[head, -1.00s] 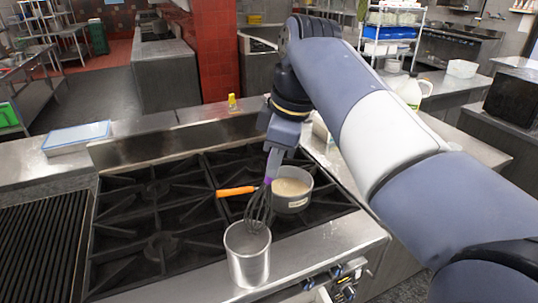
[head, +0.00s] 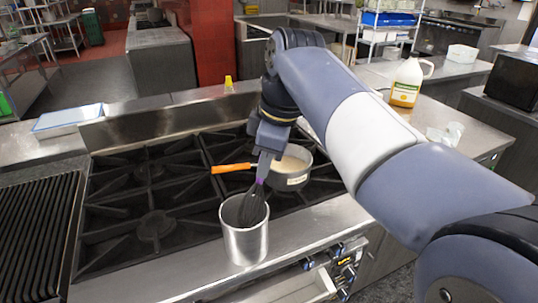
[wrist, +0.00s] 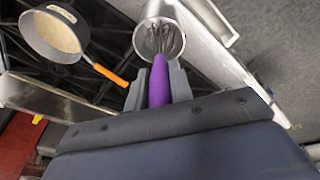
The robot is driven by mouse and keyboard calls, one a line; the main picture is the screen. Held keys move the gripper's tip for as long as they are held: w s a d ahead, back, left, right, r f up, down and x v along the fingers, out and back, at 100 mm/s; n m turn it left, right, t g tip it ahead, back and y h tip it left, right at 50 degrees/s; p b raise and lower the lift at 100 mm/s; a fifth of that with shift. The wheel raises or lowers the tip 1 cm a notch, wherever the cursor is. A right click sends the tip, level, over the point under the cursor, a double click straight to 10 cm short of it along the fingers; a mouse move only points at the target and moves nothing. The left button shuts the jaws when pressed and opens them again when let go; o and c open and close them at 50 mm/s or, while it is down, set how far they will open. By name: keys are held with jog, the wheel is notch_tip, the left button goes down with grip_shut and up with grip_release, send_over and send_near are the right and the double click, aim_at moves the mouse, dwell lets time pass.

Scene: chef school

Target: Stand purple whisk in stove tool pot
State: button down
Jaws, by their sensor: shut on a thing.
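My gripper (head: 263,168) is shut on the purple handle of the whisk (head: 254,204). In the wrist view the purple handle (wrist: 159,82) sits between the two fingers, and the wire loops (wrist: 160,38) reach into the pot's mouth. The stove tool pot (head: 246,243) is a silver metal cylinder standing upright at the stove's front edge. In the head view the whisk hangs loops down, its lower end inside the pot and hidden by the near wall. I cannot tell whether it touches the bottom.
A saucepan (head: 290,180) with an orange handle (head: 231,168) and pale contents stands on the stove grates (head: 155,195), just behind the whisk. A yellow bottle (head: 228,84) stands on the back ledge. A jug (head: 407,82) is on the right counter.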

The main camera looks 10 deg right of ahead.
aim_at(260, 180)
jog(key=shift+b+x, duration=1.55)
jog(key=shift+x, duration=1.45)
jog(key=c, duration=1.2)
grip_release()
jog(key=shift+o, duration=0.2)
jog(key=p+v, duration=0.1)
jog(key=v, duration=1)
jog(key=shift+f, duration=0.15)
